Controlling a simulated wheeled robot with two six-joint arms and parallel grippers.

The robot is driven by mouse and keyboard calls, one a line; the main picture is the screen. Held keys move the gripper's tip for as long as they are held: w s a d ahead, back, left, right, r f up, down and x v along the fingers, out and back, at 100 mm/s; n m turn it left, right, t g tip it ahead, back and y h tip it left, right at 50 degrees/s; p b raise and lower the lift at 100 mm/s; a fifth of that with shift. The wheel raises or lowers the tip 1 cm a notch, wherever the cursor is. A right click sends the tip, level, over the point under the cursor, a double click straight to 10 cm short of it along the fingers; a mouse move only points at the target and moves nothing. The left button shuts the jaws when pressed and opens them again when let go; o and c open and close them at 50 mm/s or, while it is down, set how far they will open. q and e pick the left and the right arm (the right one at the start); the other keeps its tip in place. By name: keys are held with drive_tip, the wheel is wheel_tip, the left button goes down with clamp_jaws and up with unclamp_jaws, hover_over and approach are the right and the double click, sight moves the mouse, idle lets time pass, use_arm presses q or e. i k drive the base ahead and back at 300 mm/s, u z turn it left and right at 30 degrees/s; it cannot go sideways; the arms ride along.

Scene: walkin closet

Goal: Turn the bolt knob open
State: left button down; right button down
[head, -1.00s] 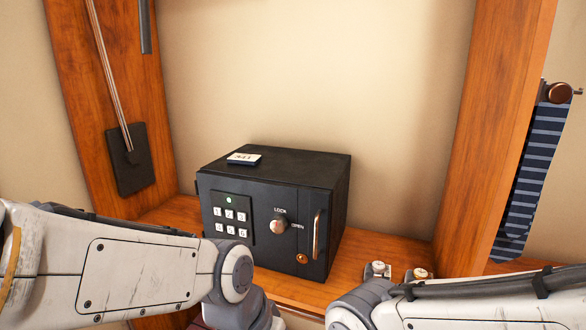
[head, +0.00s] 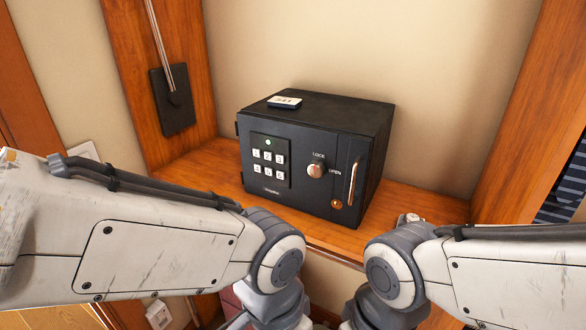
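A black safe (head: 350,118) stands on the wooden shelf, its front facing me. The round copper-coloured bolt knob (head: 316,170) is on its door, with the word LOCK above it and OPEN to its right. A keypad (head: 269,163) with a green light is left of the knob. A vertical copper handle (head: 353,182) is right of it, with a small round orange-copper piece (head: 337,204) below. The safe door looks shut. Both my arms show in front of the shelf, below the safe. Neither gripper's fingers are in the picture, and nothing touches the knob.
A small card with digits (head: 285,102) lies on top of the safe. The wooden shelf (head: 428,205) has free room to the right of the safe. Wooden uprights (head: 528,115) stand on both sides. A striped cloth (head: 565,190) hangs at the right edge.

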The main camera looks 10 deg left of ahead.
sight(316, 168)
drive_tip(key=u, duration=1.85)
drive_tip(key=k, duration=0.9)
drive_tip(key=z, duration=1.3)
drive_tip(key=i, duration=0.15)
